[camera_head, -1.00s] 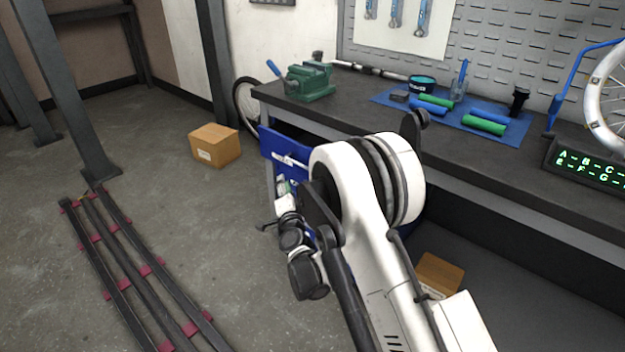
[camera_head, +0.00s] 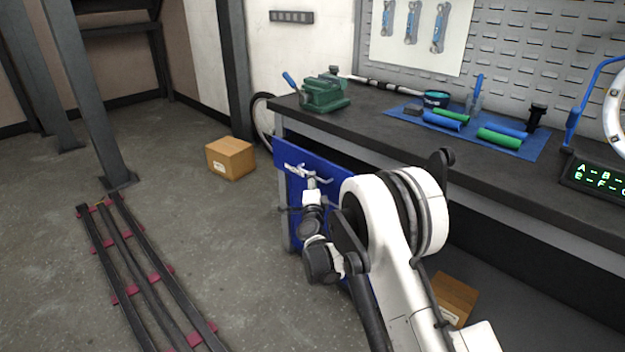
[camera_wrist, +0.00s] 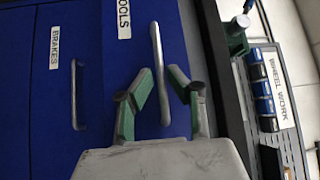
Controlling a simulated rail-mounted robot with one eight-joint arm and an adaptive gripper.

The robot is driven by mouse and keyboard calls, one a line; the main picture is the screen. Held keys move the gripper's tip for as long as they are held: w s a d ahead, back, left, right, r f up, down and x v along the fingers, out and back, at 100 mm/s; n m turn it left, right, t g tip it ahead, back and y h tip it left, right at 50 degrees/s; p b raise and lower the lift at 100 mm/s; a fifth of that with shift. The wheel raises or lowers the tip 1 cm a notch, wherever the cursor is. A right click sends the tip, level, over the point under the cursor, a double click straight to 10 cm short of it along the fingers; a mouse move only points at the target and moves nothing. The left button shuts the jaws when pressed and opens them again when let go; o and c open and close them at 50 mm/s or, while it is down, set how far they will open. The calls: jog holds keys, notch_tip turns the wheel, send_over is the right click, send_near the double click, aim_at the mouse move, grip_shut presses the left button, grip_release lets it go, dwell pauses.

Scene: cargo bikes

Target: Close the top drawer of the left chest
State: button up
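The left chest is blue and stands under the bench's left end in the head view. In the wrist view, turned sideways, the top drawer front (camera_wrist: 112,65) bears a partly cut-off label and a long metal handle (camera_wrist: 157,60). The drawer below (camera_wrist: 50,105) is labelled BRAKES. My gripper (camera_wrist: 159,92) is open, its green-and-grey fingers apart in front of the top drawer, the handle showing between them. Contact cannot be told.
The dark bench top (camera_head: 390,125) lies above, with a green vise (camera_head: 325,93) and a blue mat (camera_head: 530,150) holding rollers. Cardboard boxes stand on the floor at left (camera_head: 230,158) and under the bench (camera_head: 452,298).

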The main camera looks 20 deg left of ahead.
jog(key=shift+x, duration=1.2)
jog(key=shift+c, duration=0.3)
grip_shut()
